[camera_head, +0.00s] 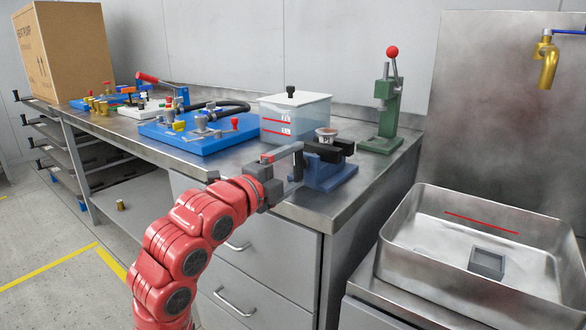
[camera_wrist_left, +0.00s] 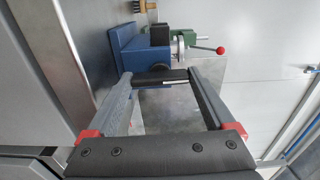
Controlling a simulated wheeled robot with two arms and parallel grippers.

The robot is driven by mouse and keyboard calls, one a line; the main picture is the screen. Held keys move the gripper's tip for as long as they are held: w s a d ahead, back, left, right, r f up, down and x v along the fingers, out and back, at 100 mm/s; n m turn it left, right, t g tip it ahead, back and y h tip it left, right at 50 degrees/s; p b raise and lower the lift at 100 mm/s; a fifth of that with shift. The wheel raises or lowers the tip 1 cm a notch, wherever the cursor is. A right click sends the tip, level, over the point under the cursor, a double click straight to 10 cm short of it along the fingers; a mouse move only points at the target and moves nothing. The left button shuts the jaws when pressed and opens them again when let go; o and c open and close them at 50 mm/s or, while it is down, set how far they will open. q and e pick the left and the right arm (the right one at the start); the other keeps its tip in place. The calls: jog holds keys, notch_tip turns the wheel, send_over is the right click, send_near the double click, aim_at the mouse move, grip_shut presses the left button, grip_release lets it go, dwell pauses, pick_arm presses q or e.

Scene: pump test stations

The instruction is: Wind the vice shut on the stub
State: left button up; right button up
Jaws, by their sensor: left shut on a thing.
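The blue vice (camera_head: 322,178) with dark jaws stands at the front right corner of the steel bench; it also shows in the left wrist view (camera_wrist_left: 128,45). The stub (camera_head: 326,134), a short pale round piece with a brownish top, stands upright at the jaws; its rim shows in the wrist view (camera_wrist_left: 179,46). I cannot tell whether both jaws touch it. My left gripper (camera_head: 297,162) is at the vice's near left side. Its fingers are shut on the dark vice handle (camera_wrist_left: 160,77), which spans between the fingertips. My right gripper is not in view.
A clear tank (camera_head: 296,118) stands just behind the vice, and a green press (camera_head: 386,115) with a red knob stands to the right. A blue pump board (camera_head: 200,132) lies left. A steel sink (camera_head: 405,262) with a small grey block is at lower right.

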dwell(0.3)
pick_arm(q)
jog(key=o, duration=1.1)
jog(key=b+v, duration=0.1)
jog(key=v, duration=1.6)
jog(key=shift+s+a+b, duration=0.1)
jog(key=shift+s+b, duration=0.05)
jog(key=shift+b, duration=0.15)
